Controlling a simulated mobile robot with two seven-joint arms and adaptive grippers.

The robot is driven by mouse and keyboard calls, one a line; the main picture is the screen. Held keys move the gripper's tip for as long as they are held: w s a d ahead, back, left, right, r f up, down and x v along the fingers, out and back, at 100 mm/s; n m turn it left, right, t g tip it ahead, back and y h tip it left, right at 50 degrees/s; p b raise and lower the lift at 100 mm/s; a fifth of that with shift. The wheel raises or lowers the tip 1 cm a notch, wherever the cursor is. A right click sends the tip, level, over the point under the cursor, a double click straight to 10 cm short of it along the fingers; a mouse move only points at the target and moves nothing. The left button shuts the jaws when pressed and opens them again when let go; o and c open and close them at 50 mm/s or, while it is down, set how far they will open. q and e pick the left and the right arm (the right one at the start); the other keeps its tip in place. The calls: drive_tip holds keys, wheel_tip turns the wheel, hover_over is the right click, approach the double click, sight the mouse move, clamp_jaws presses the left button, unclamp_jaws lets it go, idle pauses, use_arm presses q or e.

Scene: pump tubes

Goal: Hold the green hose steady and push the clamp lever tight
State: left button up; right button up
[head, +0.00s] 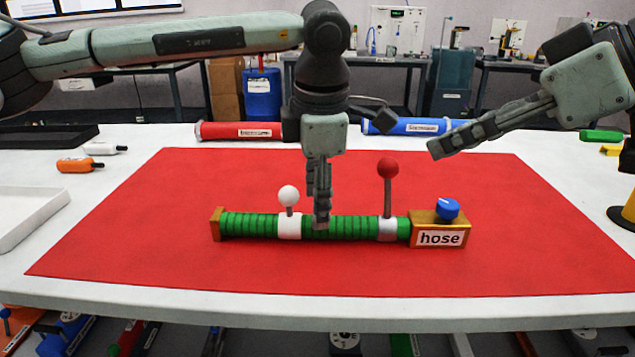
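The green ribbed hose (342,228) lies on the red mat (560,240), running left to right. Its right end meets a brown block labelled "hose" (439,230) with a blue knob (447,209). A silver clamp (387,228) near that block carries an upright lever with a red ball (388,168). A white collar (289,227) further left carries a white ball knob (288,195). My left gripper (321,222) points down at the hose's middle, between collar and clamp; its finger gap is not clear. My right gripper (436,150) is in the air, up and right of the red lever.
A red tube (240,131) and a blue tube (405,126) lie along the table's back. Small orange (80,164) and white (100,148) items and a white tray (30,215) are at left. The mat's front is clear.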

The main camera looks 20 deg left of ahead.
use_arm(q)
drive_tip(key=shift+c, duration=0.4)
clamp_jaws()
drive_tip(key=c, duration=0.6)
unclamp_jaws()
drive_tip(key=shift+o, duration=0.2)
wheel_tip(320, 180, up, 12)
drive_tip(key=s+d, duration=0.1)
drive_tip(key=s, duration=0.1)
drive_tip(key=shift+s+f, duration=0.1)
drive_tip(key=shift+f, duration=0.05)
